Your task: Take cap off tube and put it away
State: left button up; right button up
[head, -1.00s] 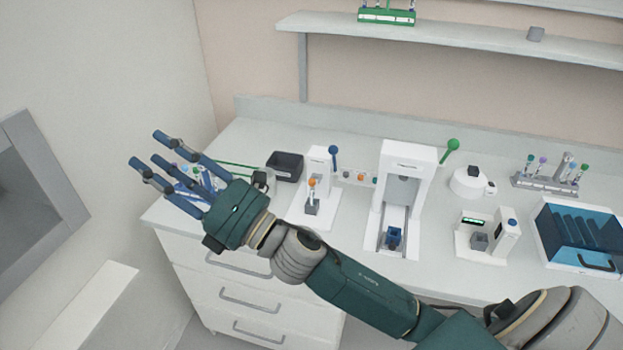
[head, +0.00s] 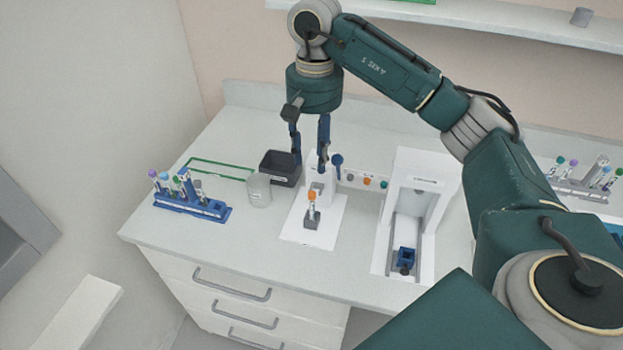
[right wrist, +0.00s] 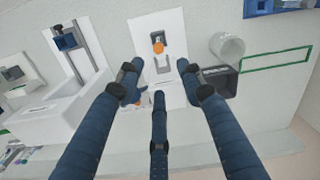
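The tube with an orange cap (head: 312,197) stands upright in a small grey holder on the white capping station (head: 298,226). The orange cap also shows in the right wrist view (right wrist: 158,47), ahead of my fingers. My right gripper (head: 310,172) points down over the counter, behind and above the tube, with its fingers spread. In the right wrist view the gripper (right wrist: 158,84) is open with nothing between its fingers, apart from the cap. The station's blue-knobbed lever (head: 337,160) stands close beside a finger. My left gripper is not in view.
A dark bin (head: 271,169) and a clear beaker (head: 258,190) stand left of the station. A blue tube rack (head: 200,208) is farther left. A white machine (head: 427,185) stands to the right. The counter front between rack and station is clear.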

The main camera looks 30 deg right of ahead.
aim_at(312, 194)
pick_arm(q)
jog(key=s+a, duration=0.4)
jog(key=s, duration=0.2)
pick_arm(e)
jog(key=f, duration=0.1)
jog(key=s+f, duration=0.1)
jog(key=a+f, duration=0.1)
jog(key=f, duration=0.1)
jog(key=shift+s+f+p, duration=0.1)
jog(key=shift+s+p, duration=0.2)
jog(key=shift+w+d+f, duration=0.15)
jog(key=shift+f, duration=0.15)
jog(key=f+p, duration=0.1)
jog(key=f, duration=0.1)
jog(key=f+p, duration=0.2)
jog(key=shift+w+a+f, duration=0.1)
jog(key=shift+a, duration=0.1)
jog(key=shift+f, duration=0.45)
jog(key=shift+w+d, duration=0.1)
jog(key=shift+c, duration=0.3)
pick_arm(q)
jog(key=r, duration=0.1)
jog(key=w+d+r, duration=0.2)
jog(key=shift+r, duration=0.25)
pick_arm(e)
jog(key=c, duration=0.7)
